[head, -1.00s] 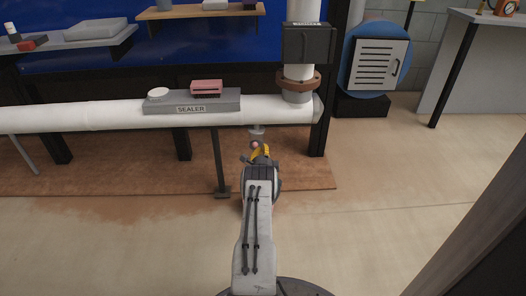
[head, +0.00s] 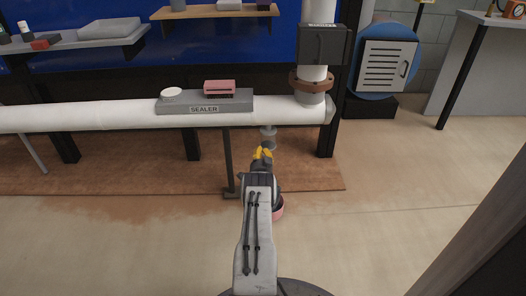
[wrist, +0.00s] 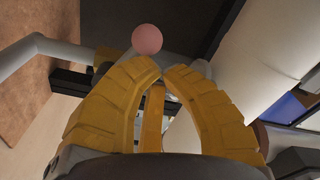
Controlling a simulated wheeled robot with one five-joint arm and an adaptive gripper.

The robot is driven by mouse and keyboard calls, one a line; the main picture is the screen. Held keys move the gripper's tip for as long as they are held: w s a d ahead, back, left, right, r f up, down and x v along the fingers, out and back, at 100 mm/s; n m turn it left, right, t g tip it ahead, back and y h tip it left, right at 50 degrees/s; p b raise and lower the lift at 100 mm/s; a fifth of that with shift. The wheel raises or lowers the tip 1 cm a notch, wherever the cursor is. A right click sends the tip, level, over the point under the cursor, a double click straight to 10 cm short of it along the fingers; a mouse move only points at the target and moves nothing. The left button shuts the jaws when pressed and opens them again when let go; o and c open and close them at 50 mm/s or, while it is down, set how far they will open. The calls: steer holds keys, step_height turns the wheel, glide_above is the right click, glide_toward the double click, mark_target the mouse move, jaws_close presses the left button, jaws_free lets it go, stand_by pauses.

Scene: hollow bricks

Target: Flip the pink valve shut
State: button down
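The pink ball knob (wrist: 147,39) of the valve shows in the wrist view, just beyond my fingertips and apart from them. In the head view, the grey valve outlet (head: 268,137) hangs under the right part of the white pipe. My gripper (head: 263,153) has yellow fingers and is just below and in front of that outlet. In the wrist view the fingertips (wrist: 163,70) come together with almost no gap and nothing visible between them. The knob cannot be made out in the head view; my gripper and arm probably hide it.
The white pipe (head: 90,118) runs across, carrying a grey sealer tray (head: 230,105). A dark support post (head: 228,160) stands left of my gripper. A pink round container (head: 278,208) is partly hidden behind my arm on the floor. Floor to the right is clear.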

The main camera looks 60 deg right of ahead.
steer(key=n, duration=0.1)
steer(key=w+f+n, duration=0.1)
steer(key=n, duration=0.1)
steer(key=a+f+n, duration=0.1)
steer(key=shift+w+n, duration=0.35)
steer(key=shift+n, duration=0.05)
steer(key=shift+a+f, duration=0.1)
steer(key=shift+f, duration=0.05)
stand_by(0.5)
